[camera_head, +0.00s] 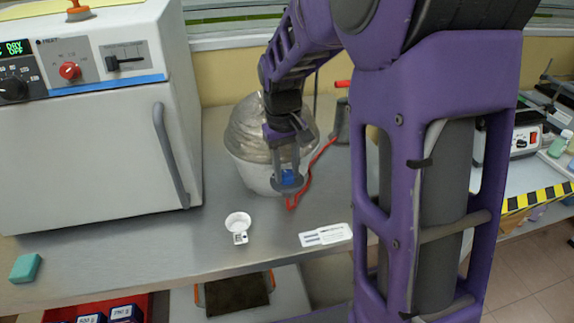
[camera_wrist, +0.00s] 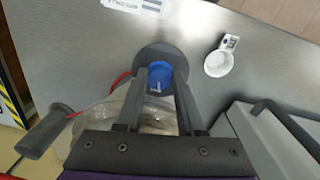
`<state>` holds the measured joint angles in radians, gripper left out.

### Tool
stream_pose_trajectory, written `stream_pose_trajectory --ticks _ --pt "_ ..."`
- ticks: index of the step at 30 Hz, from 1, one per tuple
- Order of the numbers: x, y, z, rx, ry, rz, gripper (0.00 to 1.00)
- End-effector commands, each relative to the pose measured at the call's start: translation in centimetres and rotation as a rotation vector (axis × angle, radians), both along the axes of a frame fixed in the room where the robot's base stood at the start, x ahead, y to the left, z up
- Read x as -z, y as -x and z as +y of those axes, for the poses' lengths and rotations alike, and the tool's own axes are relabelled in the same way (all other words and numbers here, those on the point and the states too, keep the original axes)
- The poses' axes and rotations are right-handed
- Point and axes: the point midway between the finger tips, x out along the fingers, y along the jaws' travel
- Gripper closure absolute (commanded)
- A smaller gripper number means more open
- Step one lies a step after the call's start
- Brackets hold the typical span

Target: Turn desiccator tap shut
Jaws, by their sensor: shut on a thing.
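The desiccator (camera_head: 246,150) is a round vessel with a clear domed lid and a pale lower bowl, standing on the grey bench behind my gripper. Its blue tap (camera_head: 289,177) sits at the front of the vessel. In the wrist view the blue tap (camera_wrist: 160,76) lies between my two fingers, with a small white mark on it. My gripper (camera_head: 287,180) is shut on the tap; it shows large in the wrist view (camera_wrist: 158,88). The vessel's body (camera_wrist: 122,112) is partly hidden by my gripper there. A red tube (camera_head: 310,172) runs beside the tap.
A white oven (camera_head: 95,165) stands left. A small white dish (camera_head: 238,222) and a printed white card (camera_head: 326,236) lie on the bench (camera_head: 180,240) in front. A teal block (camera_head: 25,268) lies at the front left. My arm hides part of the right side.

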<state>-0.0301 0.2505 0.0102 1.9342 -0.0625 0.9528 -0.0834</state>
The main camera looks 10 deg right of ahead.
Motion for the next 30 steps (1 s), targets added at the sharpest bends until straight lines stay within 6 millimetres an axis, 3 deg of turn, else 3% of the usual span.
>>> stream_pose_trajectory --ticks 12,29,30 --pt "-0.14 -0.10 0.04 0.198 0.000 -0.004 1.00" --pt "-0.11 -0.14 0.04 0.227 0.000 -0.004 1.00" --pt "-0.11 -0.14 0.04 0.227 0.000 -0.004 0.59"
